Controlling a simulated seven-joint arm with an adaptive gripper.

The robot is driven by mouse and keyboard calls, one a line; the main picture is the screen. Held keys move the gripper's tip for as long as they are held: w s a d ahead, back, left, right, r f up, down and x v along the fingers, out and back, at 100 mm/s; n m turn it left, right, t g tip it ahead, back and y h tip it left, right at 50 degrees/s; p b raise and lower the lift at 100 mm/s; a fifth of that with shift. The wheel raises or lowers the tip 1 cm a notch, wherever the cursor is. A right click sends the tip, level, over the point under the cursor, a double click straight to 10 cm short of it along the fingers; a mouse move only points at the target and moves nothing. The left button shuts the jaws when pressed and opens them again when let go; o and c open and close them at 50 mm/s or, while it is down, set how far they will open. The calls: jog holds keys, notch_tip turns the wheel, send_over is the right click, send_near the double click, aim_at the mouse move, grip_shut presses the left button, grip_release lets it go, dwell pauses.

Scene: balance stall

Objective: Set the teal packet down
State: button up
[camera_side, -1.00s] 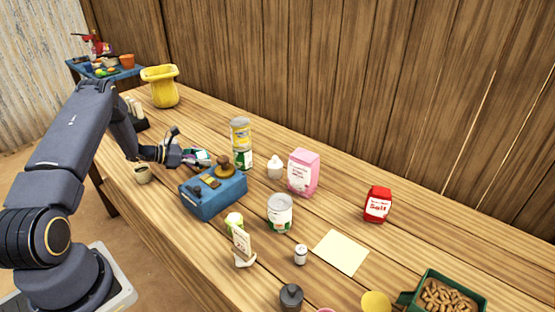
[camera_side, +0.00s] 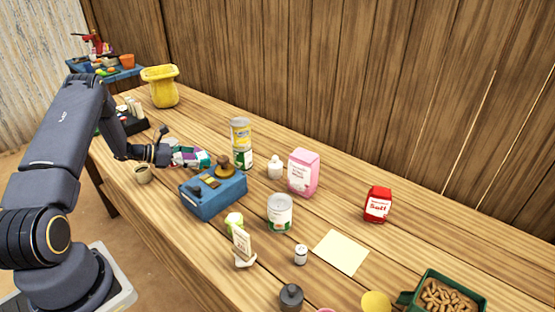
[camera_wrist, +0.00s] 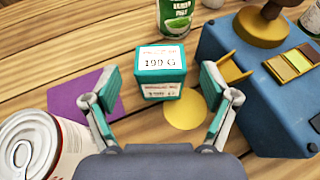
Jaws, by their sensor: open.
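The teal packet (camera_wrist: 160,72), with a white label reading 100 G, is upright in the wrist view, centred ahead of my gripper (camera_wrist: 161,84). The two teal-padded fingers are spread apart, one to each side of it, with a visible gap on both sides. The packet's base is close to a round yellow disc (camera_wrist: 186,112); I cannot tell whether it overlaps it. In the side view my gripper (camera_side: 188,156) is low over the table, left of the blue balance box (camera_side: 213,196), and largely hides the packet.
A purple card (camera_wrist: 85,98) lies left of the packet. A can (camera_wrist: 30,148) is close at lower left, a green-labelled tin (camera_wrist: 175,18) stands behind, and the blue box is close on the right. In the side view, a pink packet (camera_side: 303,172) stands farther right.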

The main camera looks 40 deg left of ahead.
jog(key=v, duration=0.8)
jog(key=d+r+m+g+h, duration=0.1)
jog(key=d+r+m+g, duration=0.3)
jog(key=d+r+m, duration=0.45)
jog(key=d+r+m+g+h, duration=0.1)
jog(key=d+r+m+g, duration=0.4)
jog(key=d+r, duration=0.65)
jog(key=s+d+r+m+t+y, duration=0.1)
jog(key=s+d+r+m+y, duration=0.1)
jog(key=s+d+m, duration=0.5)
jog(key=s+d+r+m+t+y, duration=0.1)
jog(key=s+d+r+m+y, duration=0.2)
jog(key=s+m, duration=0.7)
jog(key=d+m+y, duration=0.1)
jog(key=d+y, duration=0.1)
jog(key=d, duration=0.2)
jog(key=shift+s+r, duration=0.2)
